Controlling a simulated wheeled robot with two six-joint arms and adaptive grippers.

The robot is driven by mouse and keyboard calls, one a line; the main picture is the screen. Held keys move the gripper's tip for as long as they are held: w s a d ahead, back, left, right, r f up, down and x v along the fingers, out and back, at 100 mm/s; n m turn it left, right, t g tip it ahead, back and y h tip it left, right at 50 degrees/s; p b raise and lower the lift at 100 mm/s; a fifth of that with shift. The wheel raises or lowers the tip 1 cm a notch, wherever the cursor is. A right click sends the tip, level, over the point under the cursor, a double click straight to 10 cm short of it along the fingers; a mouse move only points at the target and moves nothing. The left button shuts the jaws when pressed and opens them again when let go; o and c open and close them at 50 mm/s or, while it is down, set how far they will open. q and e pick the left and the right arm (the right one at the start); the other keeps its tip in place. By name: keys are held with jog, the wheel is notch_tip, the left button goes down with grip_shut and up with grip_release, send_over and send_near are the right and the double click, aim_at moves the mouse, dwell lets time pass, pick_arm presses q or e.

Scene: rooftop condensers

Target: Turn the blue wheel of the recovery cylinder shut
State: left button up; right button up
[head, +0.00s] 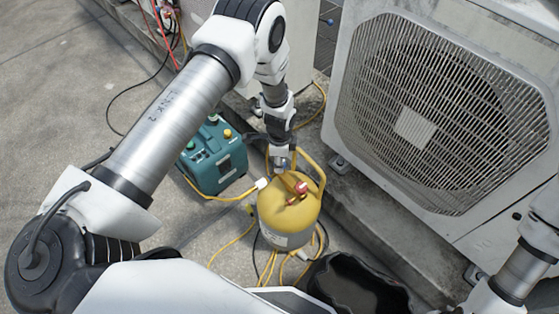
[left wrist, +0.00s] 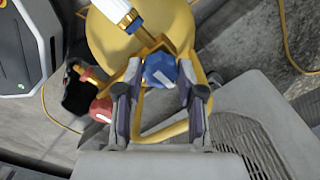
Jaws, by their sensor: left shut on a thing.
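The yellow recovery cylinder (head: 285,222) stands upright on the ground in the middle of the head view, with a handle ring and a red wheel (head: 301,187) on top. The blue wheel (left wrist: 160,72) shows in the left wrist view between the two fingers. My left gripper (head: 281,163) reaches down onto the cylinder's top and is shut on the blue wheel. My right gripper is out of view.
A teal machine (head: 214,158) stands just left of the cylinder. A white-ended yellow hose (head: 215,197) joins the cylinder's top. A condenser with a fan grille (head: 430,105) stands at the right. A black tray (head: 350,285) lies in front; more hoses lie around the cylinder's foot.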

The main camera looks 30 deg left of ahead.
pick_arm(q)
jog(key=shift+w, duration=0.2)
dwell(0.3)
jog(key=o, duration=1.1)
jog(key=shift+s+d, duration=0.1)
jog(key=shift+o, duration=0.2)
notch_tip(320, 180, up, 12)
